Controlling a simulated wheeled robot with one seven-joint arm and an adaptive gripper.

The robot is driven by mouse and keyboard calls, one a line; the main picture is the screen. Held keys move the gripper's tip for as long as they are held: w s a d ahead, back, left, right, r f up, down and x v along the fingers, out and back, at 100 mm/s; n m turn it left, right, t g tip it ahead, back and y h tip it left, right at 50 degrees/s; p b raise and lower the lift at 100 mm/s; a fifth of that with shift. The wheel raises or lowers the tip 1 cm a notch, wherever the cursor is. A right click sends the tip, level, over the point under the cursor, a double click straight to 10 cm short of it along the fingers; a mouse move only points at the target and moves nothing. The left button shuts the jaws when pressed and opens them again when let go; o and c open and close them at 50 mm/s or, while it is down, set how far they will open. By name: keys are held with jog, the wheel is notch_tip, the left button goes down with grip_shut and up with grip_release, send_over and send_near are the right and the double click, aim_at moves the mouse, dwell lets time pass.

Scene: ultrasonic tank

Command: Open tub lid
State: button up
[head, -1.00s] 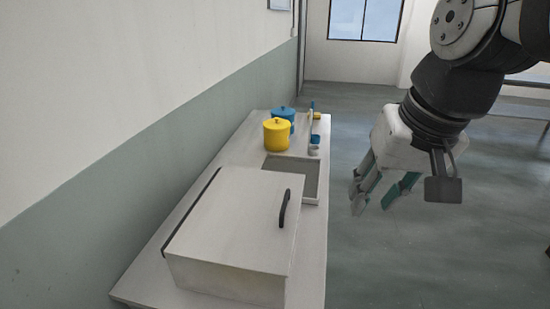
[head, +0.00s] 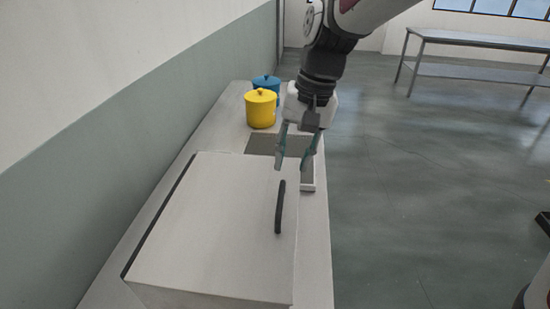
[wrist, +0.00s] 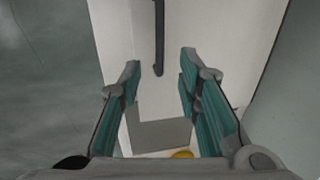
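The tub is a white box on the bench, with a flat white lid (head: 215,220) that is closed. A dark bar handle (head: 280,207) is fixed on the lid near its right edge; a dark hinge-like strip runs along the left edge. My gripper (head: 292,167) is open and empty, fingers pointing down, just beyond the far end of the handle. Touching is not seen.
A yellow pot (head: 261,110) and a blue pot (head: 266,88) stand at the bench's far end. A wall borders the left; open floor lies right, with a metal table (head: 475,42) far back.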

aim_at(281, 196)
jog(key=f, duration=0.3)
jog(key=a+f, duration=0.1)
jog(key=f, duration=0.5)
jog(key=shift+w+a+f, duration=0.1)
jog(key=shift+a+f, duration=0.1)
jog(key=shift+a, duration=0.2)
grip_shut()
